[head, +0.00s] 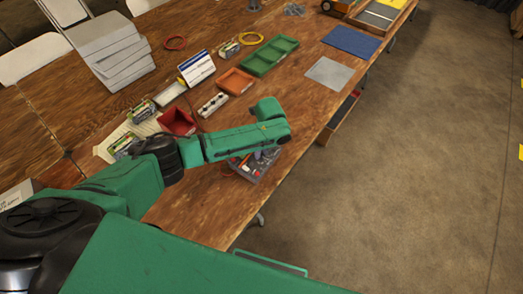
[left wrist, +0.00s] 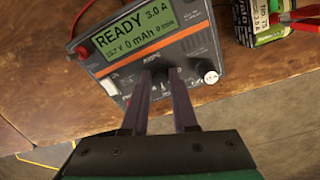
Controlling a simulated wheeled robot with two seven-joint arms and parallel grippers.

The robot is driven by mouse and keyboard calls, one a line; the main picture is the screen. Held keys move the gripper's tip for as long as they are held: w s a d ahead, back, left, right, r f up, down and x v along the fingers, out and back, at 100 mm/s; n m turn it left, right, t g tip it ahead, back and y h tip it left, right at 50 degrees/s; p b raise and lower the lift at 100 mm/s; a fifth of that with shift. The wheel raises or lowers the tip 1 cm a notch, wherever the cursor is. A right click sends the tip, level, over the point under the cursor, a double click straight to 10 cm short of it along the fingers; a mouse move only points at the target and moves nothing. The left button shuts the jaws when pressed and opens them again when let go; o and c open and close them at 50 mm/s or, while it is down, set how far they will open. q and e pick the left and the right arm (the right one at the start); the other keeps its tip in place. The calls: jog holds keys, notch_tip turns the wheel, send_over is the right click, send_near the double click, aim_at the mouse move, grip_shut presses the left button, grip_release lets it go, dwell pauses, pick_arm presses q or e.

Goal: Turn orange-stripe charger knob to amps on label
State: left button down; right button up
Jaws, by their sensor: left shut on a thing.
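The charger (left wrist: 105,65) fills the upper left of the left wrist view, with an orange stripe (left wrist: 160,50) below its lit green screen (left wrist: 140,30). The screen reads READY, 3.0 A and 0 mAh. My left gripper (left wrist: 160,76) points down at the front panel, its fingers shut on the charger knob, which they mostly hide. A pale round button (left wrist: 209,75) shows right of the fingers. In the head view the charger (head: 262,166) sits near the table edge, partly covered by my left arm. A battery pack (left wrist: 268,34) with a printed label stands right of the charger. My right gripper is not in view.
A red bin (head: 177,122), an orange tray (head: 236,81) and a green tray (head: 270,56) stand on the wooden table. Other battery packs (head: 140,111) lie at left. Grey (head: 328,73) and blue (head: 352,41) mats lie farther back.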

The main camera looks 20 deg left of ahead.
aim_at(266, 158)
pick_arm(q)
jog(key=shift+r+m, duration=0.1)
jog(key=shift+m, duration=0.5)
jog(key=c, duration=0.7)
grip_release()
jog(key=r, duration=0.4)
jog(key=d+r, duration=0.1)
jog(key=r, duration=0.4)
jog(key=r+b, duration=0.1)
jog(key=r, duration=0.4)
jog(key=shift+d+r, duration=0.25)
jog(key=shift+d, duration=0.1)
